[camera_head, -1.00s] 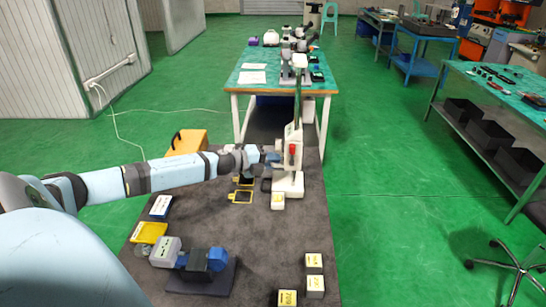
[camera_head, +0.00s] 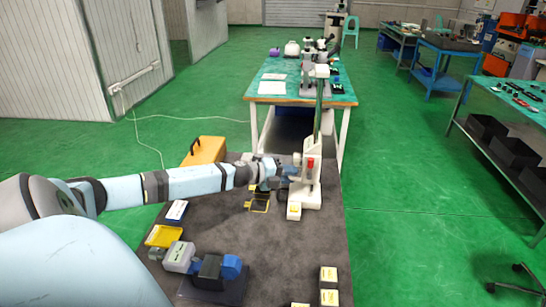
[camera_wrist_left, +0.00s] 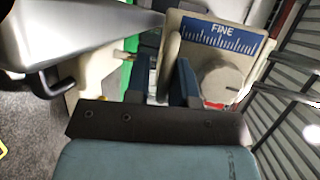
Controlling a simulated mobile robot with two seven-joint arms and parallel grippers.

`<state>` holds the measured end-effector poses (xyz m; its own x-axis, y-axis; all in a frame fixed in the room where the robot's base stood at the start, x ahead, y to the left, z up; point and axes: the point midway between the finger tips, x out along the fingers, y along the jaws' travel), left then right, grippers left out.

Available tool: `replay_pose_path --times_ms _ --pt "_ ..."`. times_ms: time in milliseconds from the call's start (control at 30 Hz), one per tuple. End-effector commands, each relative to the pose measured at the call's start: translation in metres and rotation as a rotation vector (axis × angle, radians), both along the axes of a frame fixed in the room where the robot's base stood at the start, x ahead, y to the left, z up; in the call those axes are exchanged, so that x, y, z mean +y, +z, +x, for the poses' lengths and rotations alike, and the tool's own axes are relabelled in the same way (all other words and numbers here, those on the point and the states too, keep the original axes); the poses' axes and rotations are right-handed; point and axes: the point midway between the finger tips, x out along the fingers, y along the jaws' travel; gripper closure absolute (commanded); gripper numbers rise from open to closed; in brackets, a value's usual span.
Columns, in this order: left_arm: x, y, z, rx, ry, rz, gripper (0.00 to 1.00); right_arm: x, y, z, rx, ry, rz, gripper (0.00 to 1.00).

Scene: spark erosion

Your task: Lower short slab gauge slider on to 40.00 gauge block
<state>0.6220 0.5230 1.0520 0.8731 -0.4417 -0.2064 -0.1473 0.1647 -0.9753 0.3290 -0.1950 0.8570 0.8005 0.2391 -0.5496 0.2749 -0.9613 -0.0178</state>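The gauge stand (camera_head: 306,196) is a white base with a tall upright column, standing at the far right of the grey mat. Its slider (camera_head: 312,150) is a pale block with a red part, low on the column. A small pale block with a yellow label (camera_head: 293,211) sits at the foot of the stand; its number is unreadable. My left gripper (camera_head: 286,172) is at the left side of the slider. In the left wrist view its two blue fingers (camera_wrist_left: 165,82) stand apart, beside a round knob (camera_wrist_left: 222,78) under a FINE scale (camera_wrist_left: 220,38). Contact is unclear. My right gripper is not in view.
Several labelled blocks (camera_head: 329,275) lie at the mat's near right. A grey and blue device (camera_head: 212,270) stands near left. A yellow tray (camera_head: 163,236) and a yellow case (camera_head: 205,151) lie along the left. A green-topped bench (camera_head: 300,95) stands behind.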

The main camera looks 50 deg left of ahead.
Motion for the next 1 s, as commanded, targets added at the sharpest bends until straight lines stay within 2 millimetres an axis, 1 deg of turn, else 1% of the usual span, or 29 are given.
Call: replay_pose_path --times_ms 33,167,400,800,1000 --pt "0.002 -0.002 -0.005 0.004 0.001 0.001 0.78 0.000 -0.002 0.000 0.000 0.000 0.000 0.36" --pt "0.009 0.001 -0.020 0.005 0.000 0.001 0.78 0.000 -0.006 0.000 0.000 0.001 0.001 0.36" --pt "0.023 0.008 -0.049 0.005 -0.001 0.001 0.78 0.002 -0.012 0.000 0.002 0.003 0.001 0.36" --pt "0.045 0.019 -0.091 0.005 0.000 0.001 0.78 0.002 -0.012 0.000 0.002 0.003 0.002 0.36" --pt "0.053 0.024 -0.107 0.003 -0.001 0.000 0.78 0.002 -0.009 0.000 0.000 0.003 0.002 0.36"
